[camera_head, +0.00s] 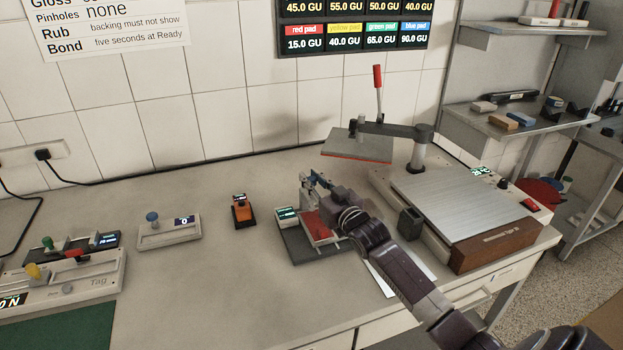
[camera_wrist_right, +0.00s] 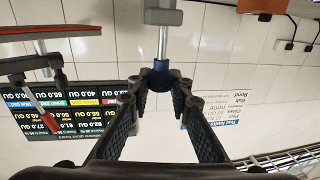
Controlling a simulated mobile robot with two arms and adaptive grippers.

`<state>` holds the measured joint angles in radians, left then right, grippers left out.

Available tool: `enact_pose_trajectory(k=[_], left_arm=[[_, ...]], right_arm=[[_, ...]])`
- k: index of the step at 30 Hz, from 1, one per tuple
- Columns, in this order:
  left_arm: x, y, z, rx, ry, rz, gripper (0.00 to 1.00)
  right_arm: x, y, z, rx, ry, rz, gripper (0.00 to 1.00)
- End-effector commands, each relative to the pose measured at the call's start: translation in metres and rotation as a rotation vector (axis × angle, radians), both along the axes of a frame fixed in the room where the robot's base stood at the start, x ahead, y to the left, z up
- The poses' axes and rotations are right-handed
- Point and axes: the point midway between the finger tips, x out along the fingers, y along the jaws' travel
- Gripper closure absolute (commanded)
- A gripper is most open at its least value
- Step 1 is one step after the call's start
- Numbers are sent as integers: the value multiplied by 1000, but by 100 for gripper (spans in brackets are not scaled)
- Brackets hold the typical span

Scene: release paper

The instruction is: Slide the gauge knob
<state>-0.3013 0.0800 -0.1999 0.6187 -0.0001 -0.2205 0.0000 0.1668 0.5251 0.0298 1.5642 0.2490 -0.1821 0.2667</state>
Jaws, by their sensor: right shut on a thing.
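A small grey gauge (camera_head: 287,215) with a lit display stands on a dark plate (camera_head: 303,250), and a red pad (camera_head: 318,229) lies beside it. My right gripper (camera_head: 313,181) is above the back of this plate. In the right wrist view, the same gripper (camera_wrist_right: 161,90) is shut with its fingertips on a dark blue knob (camera_wrist_right: 160,75) on a grey stem (camera_wrist_right: 163,42). The head view shows the knob poorly behind the fingers. My left gripper is not in view.
A press (camera_head: 455,205) with a metal bed stands to the right, its red-edged platen (camera_head: 350,147) behind the gripper. An orange device (camera_head: 242,212) and a grey slider unit (camera_head: 168,236) with another blue knob stand left. The front middle of the bench is clear.

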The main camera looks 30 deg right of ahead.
Motion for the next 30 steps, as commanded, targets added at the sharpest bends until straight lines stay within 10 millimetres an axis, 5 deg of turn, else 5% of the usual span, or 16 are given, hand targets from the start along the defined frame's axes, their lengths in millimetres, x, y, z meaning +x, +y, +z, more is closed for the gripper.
enact_pose_trajectory(k=[4, 12, 13, 17, 30], left_arm=[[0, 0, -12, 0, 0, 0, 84], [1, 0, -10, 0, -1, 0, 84], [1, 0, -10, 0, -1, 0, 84], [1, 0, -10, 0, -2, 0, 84], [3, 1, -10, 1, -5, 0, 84]], right_arm=[[0, 0, -24, 2, 2, 0, 100], [0, 0, -23, 1, 1, 0, 100], [0, 0, -23, 1, 1, 0, 78], [0, 0, -23, 0, 1, 0, 64], [-10, 1, -24, 0, 2, 1, 63]])
